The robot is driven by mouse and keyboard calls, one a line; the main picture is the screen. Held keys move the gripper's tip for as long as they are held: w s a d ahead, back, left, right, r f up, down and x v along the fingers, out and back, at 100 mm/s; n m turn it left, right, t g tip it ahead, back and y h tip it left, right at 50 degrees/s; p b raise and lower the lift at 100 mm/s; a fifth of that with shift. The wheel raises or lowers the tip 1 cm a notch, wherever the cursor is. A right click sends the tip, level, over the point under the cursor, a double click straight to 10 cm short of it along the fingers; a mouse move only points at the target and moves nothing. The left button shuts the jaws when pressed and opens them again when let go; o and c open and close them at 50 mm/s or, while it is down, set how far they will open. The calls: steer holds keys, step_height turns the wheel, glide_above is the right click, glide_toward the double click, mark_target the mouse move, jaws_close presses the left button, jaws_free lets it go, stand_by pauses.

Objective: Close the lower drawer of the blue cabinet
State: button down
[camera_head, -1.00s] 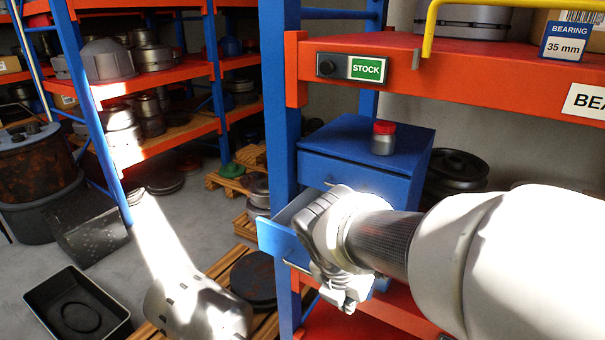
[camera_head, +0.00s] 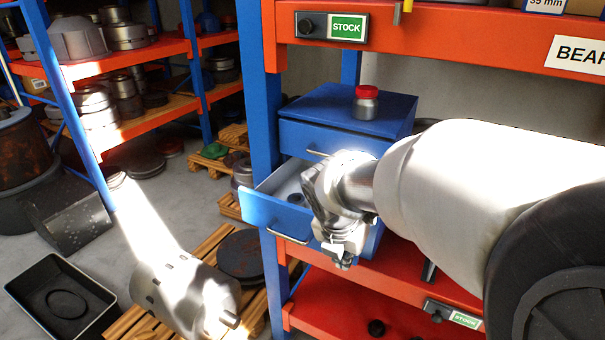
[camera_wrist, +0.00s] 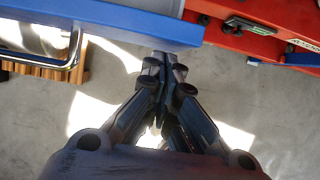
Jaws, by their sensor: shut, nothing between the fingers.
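The blue cabinet (camera_head: 345,120) stands on a red shelf. Its lower drawer (camera_head: 262,212) is pulled out to the left, with a metal bar handle (camera_head: 290,238) on its front and a small dark round thing inside. The upper drawer (camera_head: 303,142) looks shut. My gripper (camera_head: 338,258) hangs at the right part of the open drawer, in front of it, and hides part of the cabinet. In the wrist view, my gripper (camera_wrist: 165,60) is shut and empty, its tips at the lower edge of the blue drawer front (camera_wrist: 120,18); I cannot tell whether they touch. The handle (camera_wrist: 70,50) is to the left.
A red-capped jar (camera_head: 366,103) stands on top of the cabinet. A blue rack post (camera_head: 258,100) rises just left of it, behind the drawer. A red shelf beam (camera_head: 450,40) crosses above. A grey cylinder (camera_head: 185,295) and a black tray (camera_head: 65,300) are at the lower left.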

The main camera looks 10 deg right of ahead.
steer(key=w+d+p, duration=0.3)
steer(key=w+p, duration=0.1)
steer(key=w+d+p, duration=0.3)
steer(key=w+p, duration=0.1)
steer(key=w+d+p, duration=0.2)
steer(key=w+p, duration=0.2)
steer(key=shift+d+r, duration=0.15)
steer(key=shift+d, duration=0.25)
steer(key=shift+w+d+p, duration=0.35)
steer(key=shift+w+p, duration=0.05)
steer(key=shift+w, duration=0.15)
steer(key=shift+f, duration=0.2)
